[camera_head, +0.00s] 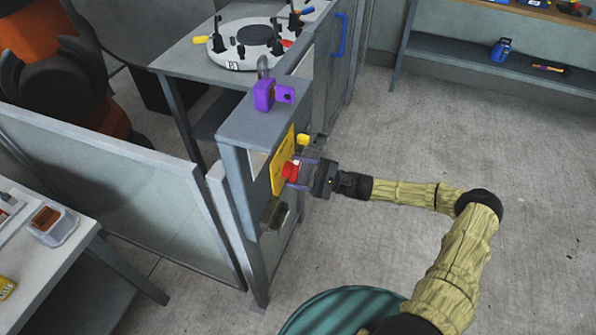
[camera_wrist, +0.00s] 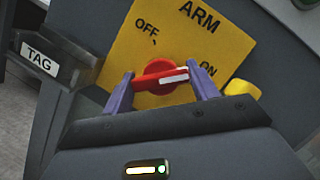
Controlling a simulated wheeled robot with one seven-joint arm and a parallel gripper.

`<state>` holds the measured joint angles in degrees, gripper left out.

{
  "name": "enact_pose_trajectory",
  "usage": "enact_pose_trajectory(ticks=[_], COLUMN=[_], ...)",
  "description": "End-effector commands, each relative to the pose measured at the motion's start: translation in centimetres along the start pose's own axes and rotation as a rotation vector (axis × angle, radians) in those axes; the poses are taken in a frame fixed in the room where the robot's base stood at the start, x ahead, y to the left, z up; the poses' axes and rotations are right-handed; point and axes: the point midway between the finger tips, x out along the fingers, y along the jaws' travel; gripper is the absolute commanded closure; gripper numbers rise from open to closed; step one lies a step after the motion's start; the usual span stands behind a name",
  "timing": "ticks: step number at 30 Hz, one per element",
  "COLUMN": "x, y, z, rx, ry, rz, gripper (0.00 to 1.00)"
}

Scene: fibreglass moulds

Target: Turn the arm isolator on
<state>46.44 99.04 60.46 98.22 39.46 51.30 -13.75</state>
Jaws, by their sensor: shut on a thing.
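The arm isolator's red knob (camera_wrist: 158,76) sits on a yellow plate (camera_wrist: 122,62) marked ARM, OFF and ON. In the wrist view its white-striped end points right, towards the ON mark, away from OFF at the top. My gripper (camera_wrist: 161,88) has its purple fingers shut on the knob, one at each end of its grip. In the head view the red knob (camera_head: 290,171) shows on the yellow plate (camera_head: 282,160) on the grey post's side. My gripper (camera_head: 301,172) reaches it from the right and partly hides it.
A purple padlock (camera_head: 265,95) sits on top of the post. A holder labelled TAG (camera_wrist: 45,62) is beside the plate. A yellow part (camera_wrist: 243,89) lies just right of my fingers. Floor to the right is clear.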

Motion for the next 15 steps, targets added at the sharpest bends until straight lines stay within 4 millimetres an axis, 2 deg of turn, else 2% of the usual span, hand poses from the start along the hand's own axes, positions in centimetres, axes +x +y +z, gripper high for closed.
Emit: enact_pose_trajectory(ticks=[8, 9, 12, 15], x=[-0.1, -0.1, -0.08, -0.06], y=[0.11, 0.11, 0.1, 0.07], z=[-0.11, -0.11, -0.09, -0.06], rx=[0.006, 0.006, 0.005, 0.004], ry=[0.003, 0.003, 0.003, 0.002], rz=[-0.001, -0.001, 0.0, 0.0], gripper=[0.64, 0.35, 0.19, 0.19])
